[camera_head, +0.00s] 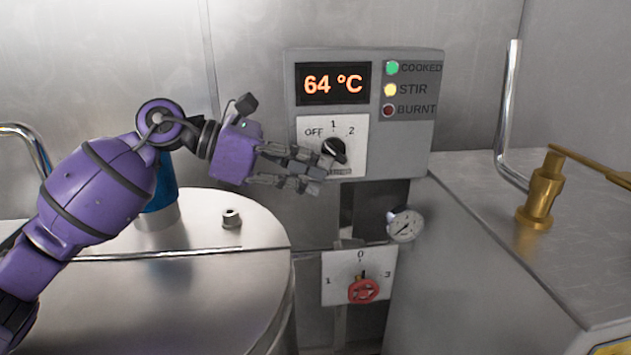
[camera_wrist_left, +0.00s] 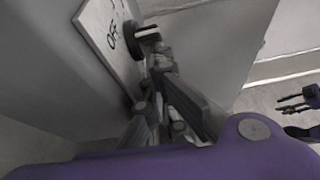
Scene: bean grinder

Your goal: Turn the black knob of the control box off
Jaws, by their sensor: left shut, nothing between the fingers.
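The control box (camera_head: 360,118) is a grey box on the steel wall, with a display reading 64 °C. Its black knob (camera_head: 333,148) sits on a white plate marked OFF, 1 and 2. I cannot tell which mark the knob points to. My left gripper (camera_head: 318,172) is shut and empty, with its fingertips close to the knob's lower left; I cannot tell if they touch it. In the left wrist view the knob (camera_wrist_left: 147,34) stands out from the plate beyond the fingers (camera_wrist_left: 160,97). My right gripper (camera_wrist_left: 292,103) shows small at the right edge there.
A steel vat lid (camera_head: 190,270) lies below my left arm. A pressure gauge (camera_head: 404,226) and a red knob (camera_head: 363,291) on a second dial plate are below the box. A brass valve (camera_head: 541,190) stands on the right counter. The yellow STIR lamp (camera_head: 390,90) looks lit.

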